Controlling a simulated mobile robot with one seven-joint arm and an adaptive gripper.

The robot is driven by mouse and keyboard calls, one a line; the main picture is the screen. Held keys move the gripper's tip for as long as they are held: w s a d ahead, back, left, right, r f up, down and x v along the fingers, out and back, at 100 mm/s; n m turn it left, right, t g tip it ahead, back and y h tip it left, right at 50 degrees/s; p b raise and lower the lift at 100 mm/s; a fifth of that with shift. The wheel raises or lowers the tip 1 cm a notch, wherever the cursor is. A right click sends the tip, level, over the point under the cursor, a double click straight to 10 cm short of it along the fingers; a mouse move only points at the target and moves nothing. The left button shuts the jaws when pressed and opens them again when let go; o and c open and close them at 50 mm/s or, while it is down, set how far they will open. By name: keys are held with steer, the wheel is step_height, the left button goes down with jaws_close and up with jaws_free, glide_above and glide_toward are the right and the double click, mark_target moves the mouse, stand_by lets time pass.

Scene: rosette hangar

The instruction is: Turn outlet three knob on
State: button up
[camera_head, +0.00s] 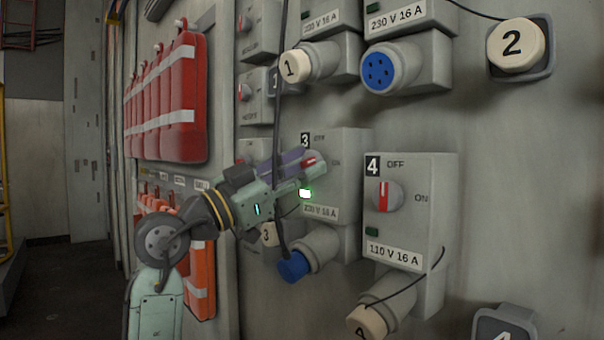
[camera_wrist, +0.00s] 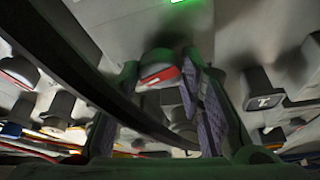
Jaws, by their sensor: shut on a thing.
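The outlet three box (camera_head: 345,170) is grey, with a "3" plate and a "230 V 16 A" label, on the wall in the head view. Its knob (camera_head: 310,161) is grey with a red stripe, mostly hidden by my fingers; the visible stripe lies slanted, nearer level than upright. My gripper (camera_head: 306,170) reaches it from the left. In the wrist view the knob (camera_wrist: 158,76) sits between the fingers of my gripper (camera_wrist: 160,90), which is shut on it. The lamp (camera_head: 305,193) below the knob glows bright green; its glow shows in the wrist view.
Outlet four (camera_head: 410,220) is at the right, its red stripe upright toward OFF and its lamp dark. A dark cable (camera_head: 279,120) hangs close to my gripper. A blue plug (camera_head: 293,266) is below. Red bags (camera_head: 170,100) hang at the left.

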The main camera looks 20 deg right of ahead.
steer(key=shift+w+m+g, duration=0.1)
steer(key=shift+m+g, duration=1.1)
steer(key=shift+m, duration=1)
steer(key=o, duration=1.2)
steer(key=shift+c, duration=0.2)
steer(key=v, duration=1.2)
steer(key=shift+r, duration=0.2)
steer(key=shift+a, duration=0.1)
